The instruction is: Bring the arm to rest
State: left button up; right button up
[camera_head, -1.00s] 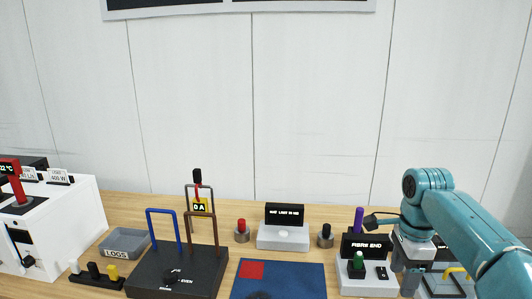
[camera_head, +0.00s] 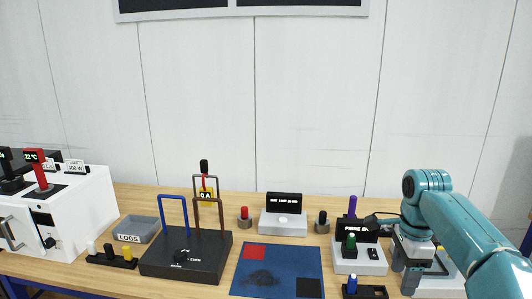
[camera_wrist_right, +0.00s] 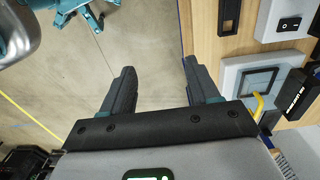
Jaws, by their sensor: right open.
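My right arm, teal, comes in from the right in the head view, and its gripper (camera_head: 410,277) hangs pointing down at the table's right front. In the right wrist view the two dark fingers (camera_wrist_right: 156,88) stand apart with nothing between them. Bare floor shows behind them, and the table's wooden edge lies just to their right. My left gripper does not show in the head view.
A white cabinet (camera_head: 85,215) stands left. The mat's surface is mostly clear.

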jog(key=s+a+f+n+g+y, duration=0.1)
jog(key=s+a+f+g, duration=0.15)
jog(key=f, duration=0.65)
jog(key=s+a+f+n+g, duration=0.15)
jog(key=s+f, duration=0.25)
jog(key=f, duration=0.5)
jog(key=s+a+f+n+g+y, duration=0.1)
jog(key=s+a+f+n, duration=0.15)
jog(key=f, duration=0.65)
jog(key=s+a+f+n+t+y, duration=0.1)
jog(key=s+a+f+n+t, duration=0.1)
jog(key=s+a+f+n, duration=0.3)
jog(key=s+a+f+n+t+y, duration=0.1)
jog(key=s+a+f+n+t, duration=0.2)
jog(key=s, duration=0.9)
jog(key=a+f+n, duration=0.3)
jog(key=f+n, duration=0.1)
jog(key=shift+s+f+t, duration=0.25)
jog(key=shift+f+t, duration=0.05)
jog(key=shift+f, duration=0.1)
